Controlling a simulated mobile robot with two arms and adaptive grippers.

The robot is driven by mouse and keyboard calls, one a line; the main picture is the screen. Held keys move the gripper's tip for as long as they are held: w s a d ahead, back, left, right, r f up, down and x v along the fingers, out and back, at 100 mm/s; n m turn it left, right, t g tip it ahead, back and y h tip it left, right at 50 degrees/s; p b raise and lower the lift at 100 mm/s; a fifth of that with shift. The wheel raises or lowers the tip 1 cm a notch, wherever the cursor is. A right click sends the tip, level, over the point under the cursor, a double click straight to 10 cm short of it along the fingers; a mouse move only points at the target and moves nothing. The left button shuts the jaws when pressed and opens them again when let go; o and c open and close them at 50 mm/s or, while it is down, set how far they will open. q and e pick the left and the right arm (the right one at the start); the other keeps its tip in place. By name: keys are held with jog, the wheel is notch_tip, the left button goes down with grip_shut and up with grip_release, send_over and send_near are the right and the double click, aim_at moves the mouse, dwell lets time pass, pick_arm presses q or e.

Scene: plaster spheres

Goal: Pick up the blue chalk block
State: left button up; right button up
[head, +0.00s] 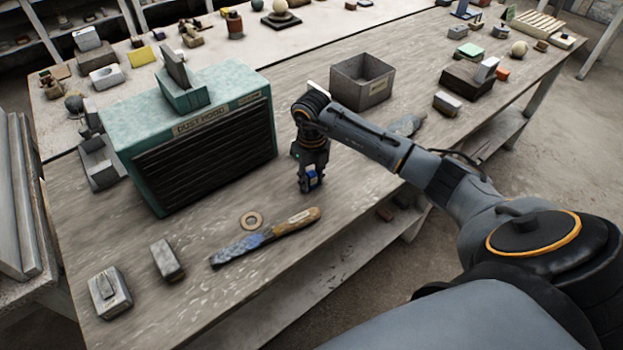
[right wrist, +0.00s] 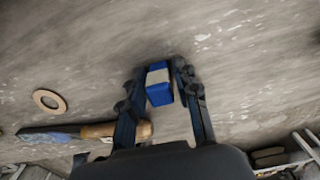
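The blue chalk block (right wrist: 160,92), blue with a pale band, stands between the fingertips of my right gripper (right wrist: 159,70) in the right wrist view. In the head view, the blue chalk block (head: 313,179) shows partly between the dark fingers of my right gripper (head: 311,184), low at the bench top. The fingertips sit close on both sides of the block; whether they press on it cannot be told. Whether the block still rests on the bench is also unclear. My left gripper is out of view.
A wooden-handled tool (head: 265,237) and a ring (head: 251,221) lie to the left on the bench (head: 215,290). A teal slatted box (head: 200,135) stands further left. A grey open bin (head: 362,82) is behind my arm. The bench's front edge is close by.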

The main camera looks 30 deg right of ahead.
aim_at(312, 173)
grip_shut()
jog(key=shift+r, duration=0.15)
jog(key=shift+r, duration=0.25)
notch_tip(312, 173, up, 2)
jog(key=shift+r+b, duration=0.2)
jog(key=shift+b, duration=0.75)
jog(key=s+a+r+b, duration=0.1)
jog(key=s+a+r, duration=0.8)
jog(key=s+r, duration=0.1)
jog(key=shift+a+b, duration=0.3)
jog(key=shift+a, duration=0.1)
